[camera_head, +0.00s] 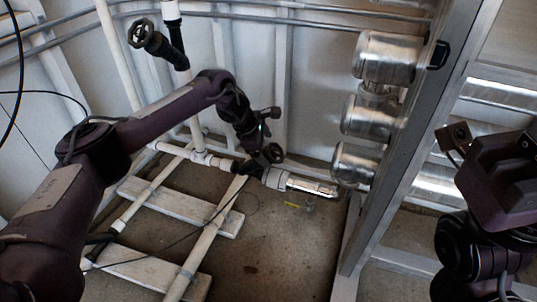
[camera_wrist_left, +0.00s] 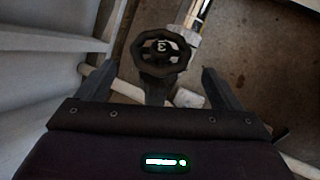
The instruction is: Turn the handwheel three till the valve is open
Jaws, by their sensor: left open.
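Handwheel three (camera_wrist_left: 161,50) is a dark ring with spokes and a light hub marked 3. In the left wrist view it lies ahead of my left gripper (camera_wrist_left: 160,78), roughly centred between the two open fingers, not gripped. In the head view the handwheel (camera_head: 272,153) sits on a black valve (camera_head: 250,168) in the low white pipe line. My left gripper (camera_head: 264,128) is just above it there, open and empty. Whether a finger touches the rim cannot be told. My right gripper (camera_head: 475,143) is at the right edge, far from the wheel; its jaw opening is unclear.
Another dark handwheel (camera_head: 138,33) is on a valve at the upper left. Metal cylinders (camera_head: 388,58) hang on a steel frame (camera_head: 405,150) to the right. White pipes (camera_head: 207,243) and planks (camera_head: 150,275) lie on the floor. A shiny metal pipe section (camera_head: 312,186) adjoins the valve.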

